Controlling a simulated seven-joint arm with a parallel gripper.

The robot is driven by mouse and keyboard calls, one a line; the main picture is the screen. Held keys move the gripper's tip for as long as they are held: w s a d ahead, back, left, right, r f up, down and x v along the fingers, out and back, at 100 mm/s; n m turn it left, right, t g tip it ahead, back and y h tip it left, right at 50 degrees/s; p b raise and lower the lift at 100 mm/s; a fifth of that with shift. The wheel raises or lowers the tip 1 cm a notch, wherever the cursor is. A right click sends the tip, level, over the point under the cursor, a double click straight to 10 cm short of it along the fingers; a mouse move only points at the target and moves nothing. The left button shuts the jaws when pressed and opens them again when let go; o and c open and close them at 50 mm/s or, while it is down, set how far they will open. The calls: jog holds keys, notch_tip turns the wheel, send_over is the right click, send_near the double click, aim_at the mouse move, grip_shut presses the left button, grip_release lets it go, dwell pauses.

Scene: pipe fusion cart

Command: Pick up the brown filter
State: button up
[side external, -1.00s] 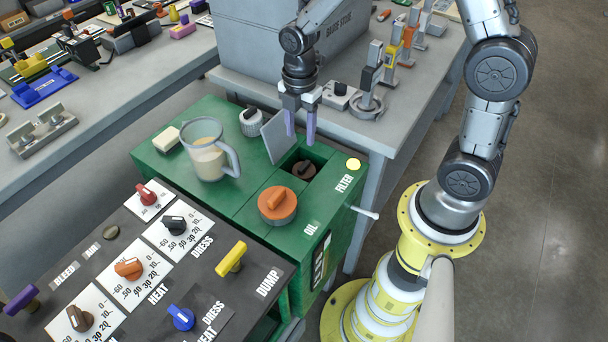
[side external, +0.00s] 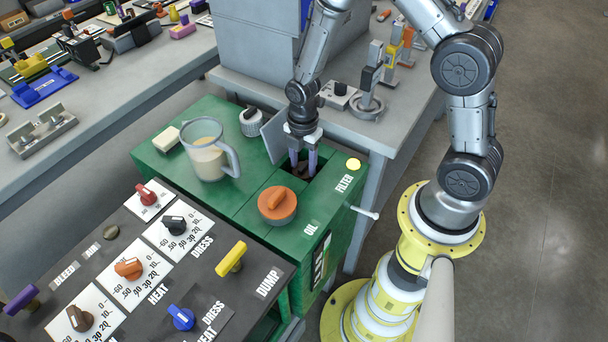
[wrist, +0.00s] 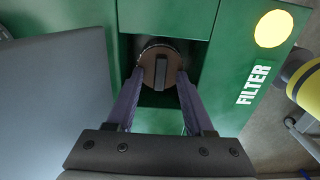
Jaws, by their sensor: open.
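The brown filter (wrist: 161,66) is a round knob-like piece with a grey bar handle across its top. It sits in the dark square opening of the green cabinet (wrist: 165,15), by the FILTER label. In the side external view the filter is mostly hidden behind my fingers. My gripper (wrist: 161,78) is open, with its two purple fingers on either side of the filter's near part. My gripper (side external: 303,168) reaches down into the opening from above. I cannot tell whether the fingers touch the filter.
A grey lid (side external: 274,137) stands raised at the opening's left edge. The orange OIL cap (side external: 277,206) is in front of it. A glass jug (side external: 208,155) stands left on the cabinet. A yellow button (side external: 353,164) lies right of the opening.

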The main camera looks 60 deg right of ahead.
grip_shut()
dwell(1.4)
